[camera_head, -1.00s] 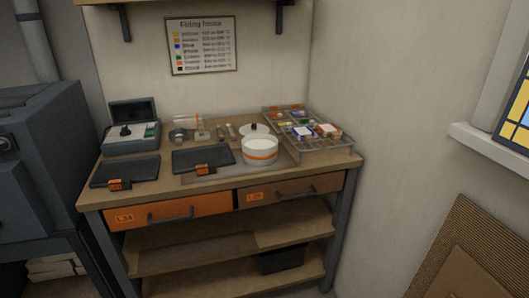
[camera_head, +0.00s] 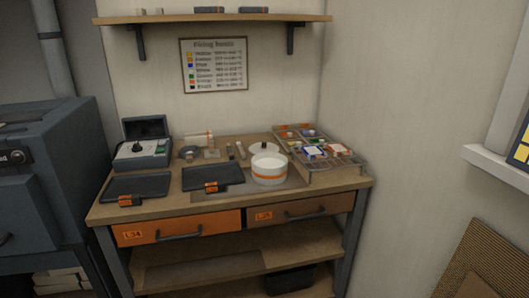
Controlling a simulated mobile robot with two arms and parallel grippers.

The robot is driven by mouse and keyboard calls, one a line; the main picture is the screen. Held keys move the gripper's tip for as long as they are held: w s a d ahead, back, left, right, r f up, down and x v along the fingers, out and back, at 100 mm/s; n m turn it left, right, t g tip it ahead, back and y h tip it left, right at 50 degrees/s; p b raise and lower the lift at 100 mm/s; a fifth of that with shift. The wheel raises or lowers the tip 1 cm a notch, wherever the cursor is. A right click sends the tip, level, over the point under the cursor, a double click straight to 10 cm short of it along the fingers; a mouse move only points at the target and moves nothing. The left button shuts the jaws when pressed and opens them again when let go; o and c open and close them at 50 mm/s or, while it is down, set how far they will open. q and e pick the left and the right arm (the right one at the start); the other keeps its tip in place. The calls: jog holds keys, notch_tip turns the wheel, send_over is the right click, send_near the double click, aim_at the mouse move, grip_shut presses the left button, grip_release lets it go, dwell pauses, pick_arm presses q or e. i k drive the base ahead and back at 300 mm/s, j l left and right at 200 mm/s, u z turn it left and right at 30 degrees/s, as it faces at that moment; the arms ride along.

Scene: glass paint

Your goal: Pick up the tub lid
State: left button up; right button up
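Neither of my grippers is in view.
Two dark trays (camera_head: 137,188) with orange tags lie along the bench's left and middle, the second one (camera_head: 212,177) near the tub. An open instrument case (camera_head: 142,149) stands at the back left. A clear compartment tray (camera_head: 318,152) of coloured pieces stands right of the lid. A shelf (camera_head: 210,20) overhangs the bench.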

aim_at(256, 148)
jog(key=z, duration=0.7)
jog(key=i+j+z, duration=0.1)
jog(key=j+z, duration=1.05)
jog(key=i+j, duration=0.05)
jog(key=j, duration=0.05)
